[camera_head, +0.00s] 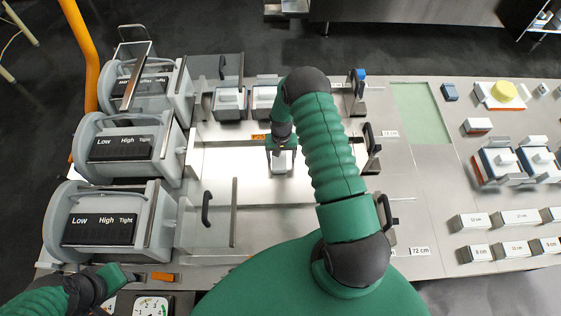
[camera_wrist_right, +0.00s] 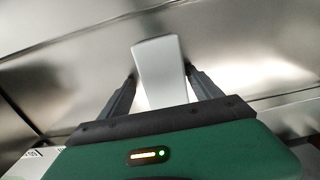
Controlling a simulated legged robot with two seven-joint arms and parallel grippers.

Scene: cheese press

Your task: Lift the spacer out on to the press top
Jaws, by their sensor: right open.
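The spacer, a pale grey-white block, appears to be the piece (camera_head: 284,161) at my right gripper in the head view. It also shows in the right wrist view (camera_wrist_right: 160,65), between the two dark fingers. My right gripper (camera_wrist_right: 160,82) is open, one finger on each side of the block. Whether either finger touches it I cannot tell. In the head view the right gripper (camera_head: 281,150) is over the shiny middle plate of the press (camera_head: 230,165), partly hidden by my arm. My left gripper (camera_head: 128,274) is at the lower left, away from the block; its fingers are too small to judge.
Several grey drums marked Low, High and Tight, such as the front one (camera_head: 98,231), stand at the left. A dial (camera_head: 152,306) is at the front.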

